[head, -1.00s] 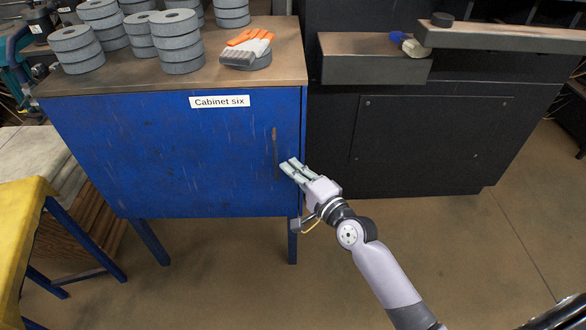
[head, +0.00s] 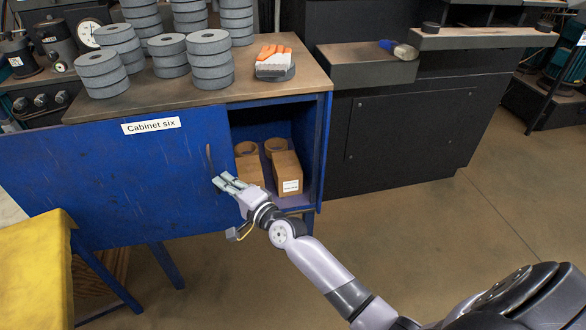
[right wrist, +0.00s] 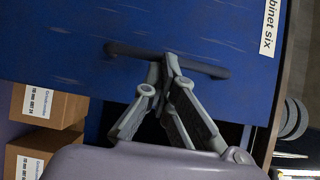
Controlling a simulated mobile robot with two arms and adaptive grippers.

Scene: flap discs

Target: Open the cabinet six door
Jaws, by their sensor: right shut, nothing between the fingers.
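The blue door (head: 110,175) of cabinet six, with its white "Cabinet six" label (head: 151,125), stands partly open. A gap on its right shows the inside of the cabinet. The door's dark upright handle (head: 209,158) is near its right edge; it also shows in the right wrist view (right wrist: 205,67). My right gripper (head: 222,182) is at the handle's lower part, with its fingers together. In the right wrist view its fingertips (right wrist: 165,62) meet at the bar and hold nothing; firm contact is hard to tell. My left gripper is out of view.
Inside are cardboard boxes (head: 287,172) and brown rolls (head: 275,146). Stacks of grey discs (head: 207,60) and an orange-and-white item (head: 275,55) sit on the cabinet top. A yellow-covered stand (head: 35,270) is at the lower left. Floor to the right is clear.

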